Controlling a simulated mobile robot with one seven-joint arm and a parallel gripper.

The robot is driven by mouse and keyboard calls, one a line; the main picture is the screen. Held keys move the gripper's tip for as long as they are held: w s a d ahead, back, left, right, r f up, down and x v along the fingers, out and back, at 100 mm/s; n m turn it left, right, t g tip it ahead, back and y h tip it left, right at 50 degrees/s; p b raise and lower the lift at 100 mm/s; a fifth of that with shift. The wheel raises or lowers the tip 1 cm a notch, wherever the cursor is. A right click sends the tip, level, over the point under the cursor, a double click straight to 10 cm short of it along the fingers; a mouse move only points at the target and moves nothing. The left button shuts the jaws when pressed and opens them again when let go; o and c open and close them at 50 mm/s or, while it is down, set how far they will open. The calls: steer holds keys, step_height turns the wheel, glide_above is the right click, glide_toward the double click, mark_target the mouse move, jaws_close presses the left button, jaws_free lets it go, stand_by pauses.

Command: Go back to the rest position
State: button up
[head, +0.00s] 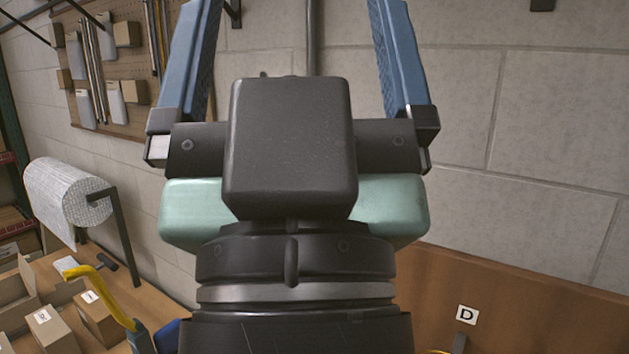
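My gripper (297,48) fills the middle of the head view, raised in front of the wall. Its two blue fingers point up and stand wide apart. Their tips run past the top edge of the picture. My gripper's dark body and wrist hide much of what lies behind and below. No lamp parts can be made out with certainty.
A wooden bench (150,292) at the lower left carries cardboard boxes (50,330), a yellow curved handle (105,292) and a roll of wrap (68,200). A pegboard (130,68) hangs at the upper left. A brown panel with a "D" label (467,315) stands at the lower right.

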step_height(320, 180, down, 17)
steer(key=h+b, duration=0.1)
steer(key=b, duration=1.3)
steer(key=shift+w+d+f+m+b, duration=0.2)
steer(key=shift+w+d+m+b, duration=0.1)
steer(key=shift+d+b, duration=0.1)
stand_by(1.2)
